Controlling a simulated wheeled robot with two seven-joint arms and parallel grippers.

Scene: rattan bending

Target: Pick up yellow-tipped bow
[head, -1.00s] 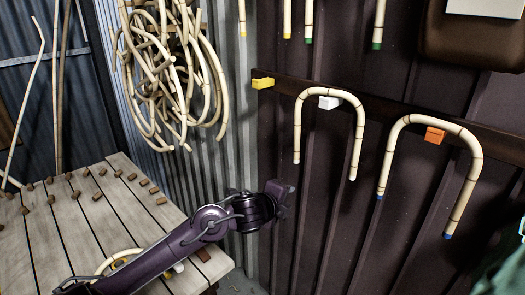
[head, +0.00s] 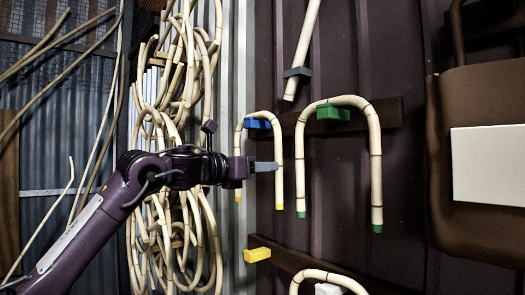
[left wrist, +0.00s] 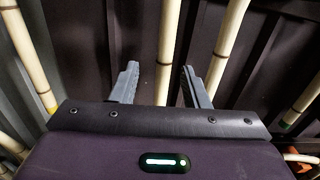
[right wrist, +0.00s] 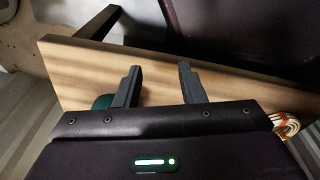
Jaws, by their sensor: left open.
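The yellow-tipped bow (head: 279,150) is a pale rattan arch hanging on the blue peg (head: 257,124) on the dark wall, both yellow ends down. My left gripper (head: 265,166) is at its right leg, part way down. In the left wrist view the left gripper (left wrist: 157,85) is open, with a pale rod (left wrist: 168,45) showing between its fingers. The rod's ends are out of that view, and I cannot tell if the fingers touch it. My right gripper (right wrist: 158,84) is open with nothing between its fingers; it is not in the head view.
A green-tipped bow (head: 375,160) hangs close by on the green peg (head: 333,113). A yellow peg (head: 257,255) and another bow (head: 328,275) are below. Rattan coils (head: 160,225) hang at left. A wooden board (right wrist: 230,75) is near the right gripper.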

